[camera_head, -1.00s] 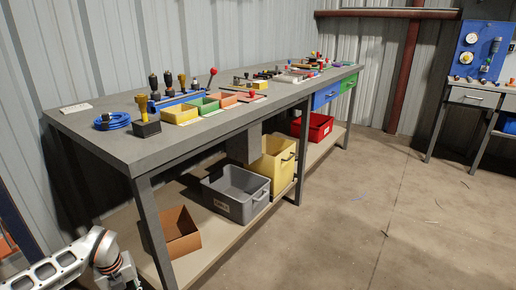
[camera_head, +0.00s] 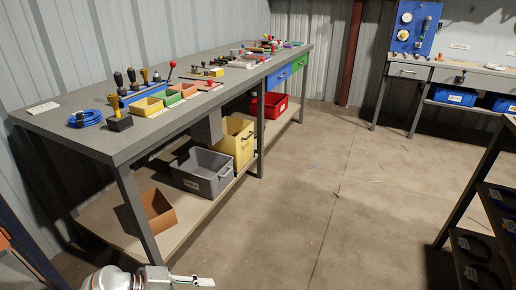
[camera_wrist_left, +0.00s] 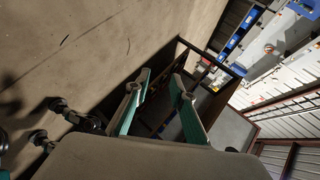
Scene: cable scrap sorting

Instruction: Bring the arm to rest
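My left gripper (camera_wrist_left: 161,75) shows in the left wrist view with its two teal-padded fingers apart and nothing between them. It points over open floor toward a dark frame, clear of contact as far as I can see. In the head view, part of my left arm (camera_head: 125,279) shows at the bottom edge, in front of the grey workbench (camera_head: 62,122); its gripper cannot be made out clearly there. My right arm and right gripper are in neither view.
The workbench carries a blue cable coil (camera_head: 86,119) and several small trays. A brown box (camera_head: 160,211), a grey bin (camera_head: 205,171) and a yellow bin (camera_head: 236,142) stand on its lower shelf. A dark rack (camera_head: 483,190) stands at right.

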